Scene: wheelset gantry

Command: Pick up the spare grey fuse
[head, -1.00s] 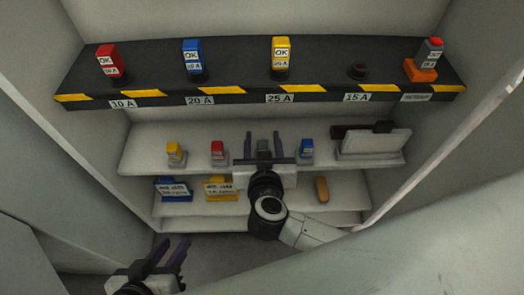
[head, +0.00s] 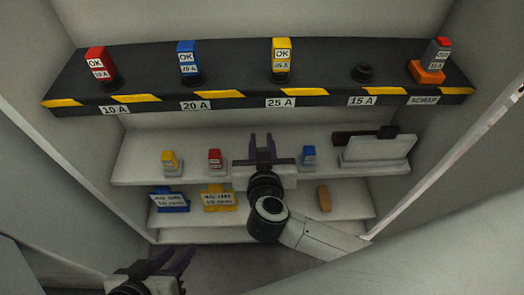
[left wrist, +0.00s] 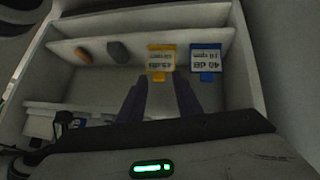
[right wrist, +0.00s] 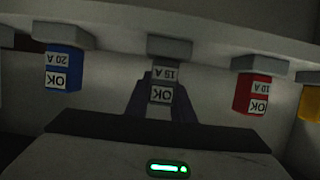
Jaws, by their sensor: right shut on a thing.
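The spare grey fuse (right wrist: 161,92), labelled OK and 15 A, is in its grey holder (right wrist: 170,48) on the middle shelf, in the right wrist view. My right gripper (right wrist: 160,88) is shut on it, one finger at each side. In the head view my right gripper (head: 262,146) is at that shelf between the red and blue spare fuses and mostly hides the grey one. My left gripper (head: 168,260) is low at the left, away from the shelves. It is open and empty in the left wrist view (left wrist: 160,98).
The top ledge (head: 230,98) holds red, blue and yellow fuses; its 15 A socket (head: 363,72) is empty. A grey-and-red fuse (head: 437,55) stands in the orange scrap holder (head: 427,72). Spare red (head: 215,158) and blue (head: 309,154) fuses flank my right gripper.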

